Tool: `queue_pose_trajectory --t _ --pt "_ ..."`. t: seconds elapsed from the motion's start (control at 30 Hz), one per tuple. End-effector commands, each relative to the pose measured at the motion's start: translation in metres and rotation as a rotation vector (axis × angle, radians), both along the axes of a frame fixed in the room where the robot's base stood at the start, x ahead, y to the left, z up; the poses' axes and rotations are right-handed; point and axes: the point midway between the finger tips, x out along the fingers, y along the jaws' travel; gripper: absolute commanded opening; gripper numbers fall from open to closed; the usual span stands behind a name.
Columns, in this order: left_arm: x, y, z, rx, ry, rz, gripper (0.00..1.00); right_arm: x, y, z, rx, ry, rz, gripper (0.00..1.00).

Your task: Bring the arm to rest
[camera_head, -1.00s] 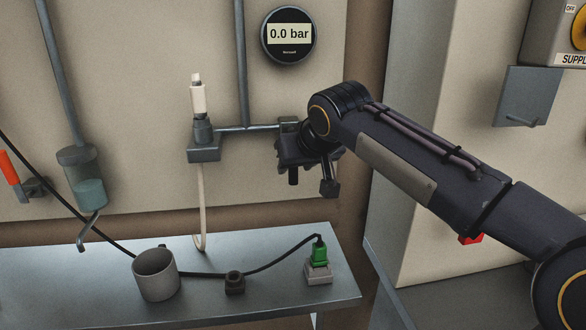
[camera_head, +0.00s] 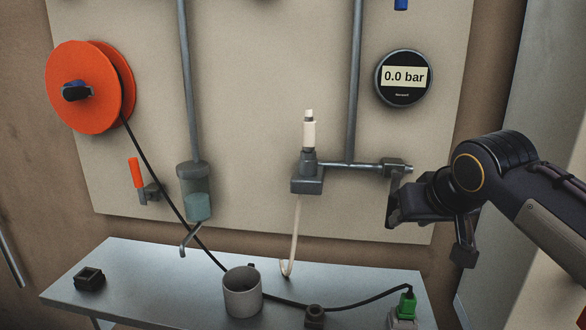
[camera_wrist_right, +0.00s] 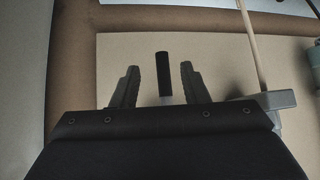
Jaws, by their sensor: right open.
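My right arm comes in from the right in the head view. Its gripper (camera_head: 402,212) is just below and right of the valve at the pipe's right end (camera_head: 394,164). In the right wrist view the two fingers of my right gripper (camera_wrist_right: 158,80) stand apart. A dark upright cylinder (camera_wrist_right: 162,70) shows in the gap between them, with clear space on both sides. It looks like a handle on the wall fixture, but I cannot tell how deep between the fingers it is. My left gripper is not in view.
A gauge (camera_head: 403,78) reads 0.0 bar. The panel carries an orange reel (camera_head: 90,85), a red-handled valve (camera_head: 135,172) and a white-tipped fitting (camera_head: 308,150). On the shelf (camera_head: 150,285) stand a grey cup (camera_head: 242,292) and a green connector (camera_head: 407,306).

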Motion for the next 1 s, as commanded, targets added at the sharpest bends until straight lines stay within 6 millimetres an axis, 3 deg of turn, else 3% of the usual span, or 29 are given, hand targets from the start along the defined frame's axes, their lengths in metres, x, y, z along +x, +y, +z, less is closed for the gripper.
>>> queue_pose_trajectory --t 0.13,0.3,0.4,0.5,0.7,1.0 --pt "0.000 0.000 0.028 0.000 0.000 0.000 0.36 -0.069 -0.008 -0.035 0.068 0.089 0.023 0.41" --pt "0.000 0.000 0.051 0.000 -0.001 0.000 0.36 -0.153 0.005 -0.097 0.193 0.187 0.036 0.41" --pt "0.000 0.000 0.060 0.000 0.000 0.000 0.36 -0.190 0.019 -0.128 0.263 0.221 0.032 0.41" --pt "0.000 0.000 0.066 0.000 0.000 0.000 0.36 -0.215 0.031 -0.150 0.315 0.244 0.027 0.41" --pt "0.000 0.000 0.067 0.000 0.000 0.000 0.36 -0.231 0.042 -0.168 0.352 0.258 0.024 0.41" --pt "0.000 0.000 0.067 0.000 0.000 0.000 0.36 -0.231 0.041 -0.168 0.351 0.259 0.025 0.41"
